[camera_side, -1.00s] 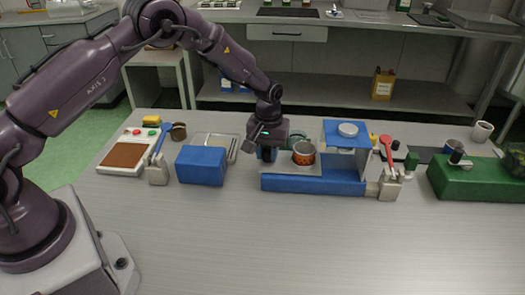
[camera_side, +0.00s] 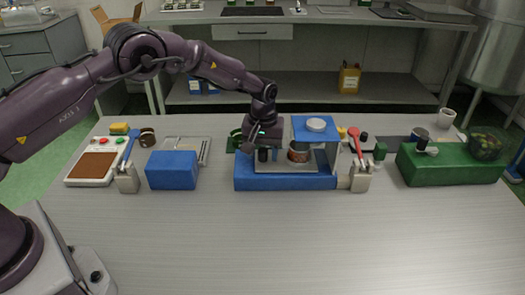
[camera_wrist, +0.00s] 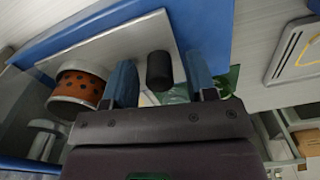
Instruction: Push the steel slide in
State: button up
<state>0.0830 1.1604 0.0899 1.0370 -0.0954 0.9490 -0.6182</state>
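The steel slide (camera_side: 286,167) lies on the blue base (camera_side: 285,184), its right part under the blue bridge (camera_side: 316,135). An orange-banded cup (camera_side: 299,152) stands on the slide, partly beneath the bridge. A black knob (camera_side: 263,155) stands at the slide's left end. My gripper (camera_side: 263,150) is down at the knob. In the wrist view the gripper (camera_wrist: 158,66) is open, a blue finger on each side of the knob (camera_wrist: 159,71) with visible gaps. Contact with the knob cannot be told. The slide (camera_wrist: 130,45) and cup (camera_wrist: 78,86) also show there.
A lever with a red handle (camera_side: 355,145) stands right of the base. A green block (camera_side: 445,165) is farther right. A blue block (camera_side: 171,170), a blue-handled lever (camera_side: 127,165) and a white panel (camera_side: 95,167) stand left. The front of the table is clear.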

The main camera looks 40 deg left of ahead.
notch_tip(320, 180, up, 13)
dwell(0.6)
